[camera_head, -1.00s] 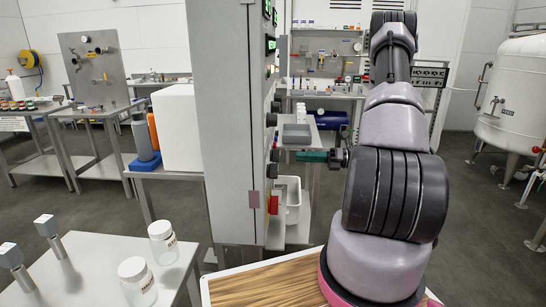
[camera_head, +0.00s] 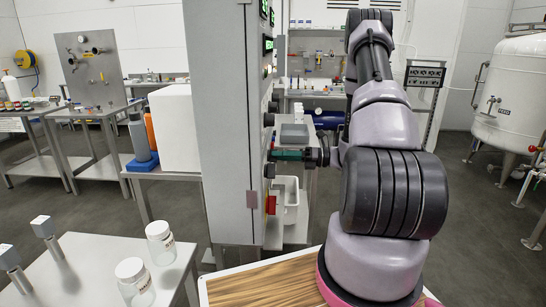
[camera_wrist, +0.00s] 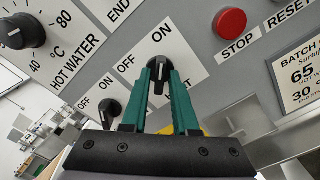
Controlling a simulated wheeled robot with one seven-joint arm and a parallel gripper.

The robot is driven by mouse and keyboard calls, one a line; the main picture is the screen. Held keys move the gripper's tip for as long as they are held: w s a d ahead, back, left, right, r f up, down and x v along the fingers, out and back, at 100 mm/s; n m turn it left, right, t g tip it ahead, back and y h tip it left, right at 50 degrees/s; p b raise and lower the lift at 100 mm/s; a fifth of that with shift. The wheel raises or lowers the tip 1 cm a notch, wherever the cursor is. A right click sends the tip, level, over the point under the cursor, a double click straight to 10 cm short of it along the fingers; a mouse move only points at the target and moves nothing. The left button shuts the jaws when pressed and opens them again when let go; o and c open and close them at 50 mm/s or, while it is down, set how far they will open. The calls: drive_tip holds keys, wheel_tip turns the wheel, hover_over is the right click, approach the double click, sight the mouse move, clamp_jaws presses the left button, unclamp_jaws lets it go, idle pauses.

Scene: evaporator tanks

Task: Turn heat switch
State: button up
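The heat switch (camera_wrist: 159,69) is a small round black knob with a white pointer line on a white OFF/ON plate. The text below it is mostly hidden by my gripper. My gripper (camera_wrist: 160,82) has green fingers, one on each side of the knob, apart from each other with the knob's narrow grip between their tips. I see no clear contact. In the head view, my gripper (camera_head: 278,155) reaches left to the panel face of the tall grey control cabinet (camera_head: 225,120), close among its black knobs; the cabinet side hides part of that face.
The wrist view shows another black OFF/ON switch (camera_wrist: 109,107) at lower left, the hot water dial (camera_wrist: 20,33) and a red STOP button (camera_wrist: 230,21). A red knob (camera_head: 271,204) sits lower on the cabinet. Jars (camera_head: 160,243) stand on a table at front left.

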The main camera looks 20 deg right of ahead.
clamp_jaws()
drive_tip(key=shift+n, duration=2.1)
